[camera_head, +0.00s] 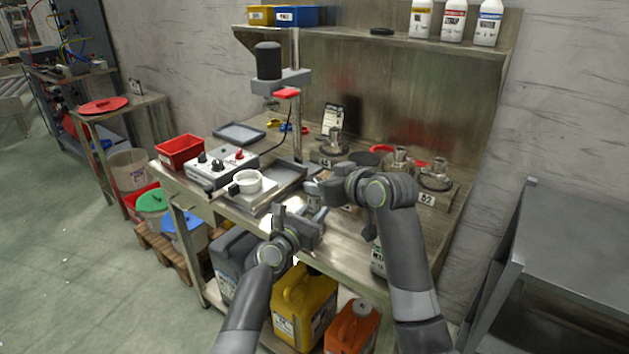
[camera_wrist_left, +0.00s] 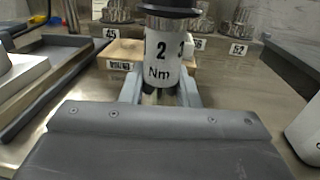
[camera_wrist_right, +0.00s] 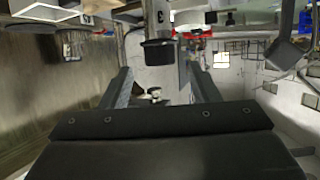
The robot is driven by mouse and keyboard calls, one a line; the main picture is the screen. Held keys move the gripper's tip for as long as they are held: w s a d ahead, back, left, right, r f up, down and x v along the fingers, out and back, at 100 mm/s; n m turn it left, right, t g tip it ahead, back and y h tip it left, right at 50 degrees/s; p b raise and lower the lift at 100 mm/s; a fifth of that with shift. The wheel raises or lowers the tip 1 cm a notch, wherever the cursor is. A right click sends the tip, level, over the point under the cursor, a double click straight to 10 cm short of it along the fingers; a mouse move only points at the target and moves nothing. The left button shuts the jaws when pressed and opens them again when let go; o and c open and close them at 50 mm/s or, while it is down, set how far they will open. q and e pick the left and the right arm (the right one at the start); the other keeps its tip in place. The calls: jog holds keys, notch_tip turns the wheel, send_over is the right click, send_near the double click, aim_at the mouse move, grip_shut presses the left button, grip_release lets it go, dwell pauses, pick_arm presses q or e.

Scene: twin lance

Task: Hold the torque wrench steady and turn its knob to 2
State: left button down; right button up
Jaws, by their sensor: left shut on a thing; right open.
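The torque wrench (camera_wrist_left: 162,62) stands upright between my left gripper's fingers (camera_wrist_left: 160,96) in the left wrist view. Its white band faces me with a large 2, part of another numeral at the right edge, and Nm below. Its dark knob (camera_wrist_left: 170,8) is cut off by the top of that view. My left gripper (camera_head: 297,218) is shut on the wrench at the bench's front edge. My right gripper (camera_head: 326,187) is open just above and right of it. In the right wrist view a black cylindrical end, seemingly the knob (camera_wrist_right: 159,53), shows between the open fingers, apart from them.
Metal fittings with number cards, including 52 (camera_head: 428,198), stand behind. A press column (camera_head: 296,120) rises at the back. Yellow (camera_head: 304,308) and orange jugs are below.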

aim_at(315, 179)
jog(key=shift+x, duration=2.35)
jog(key=c, duration=1)
jog(key=shift+h, duration=0.3)
jog(key=m+t+h, duration=0.1)
jog(key=m+h, duration=0.2)
jog(key=shift+f+t, duration=0.1)
jog(key=shift+t, duration=0.2)
jog(key=shift+m+t+h, duration=0.3)
jog(key=shift+m+h, duration=1)
jog(key=shift+h, duration=0.1)
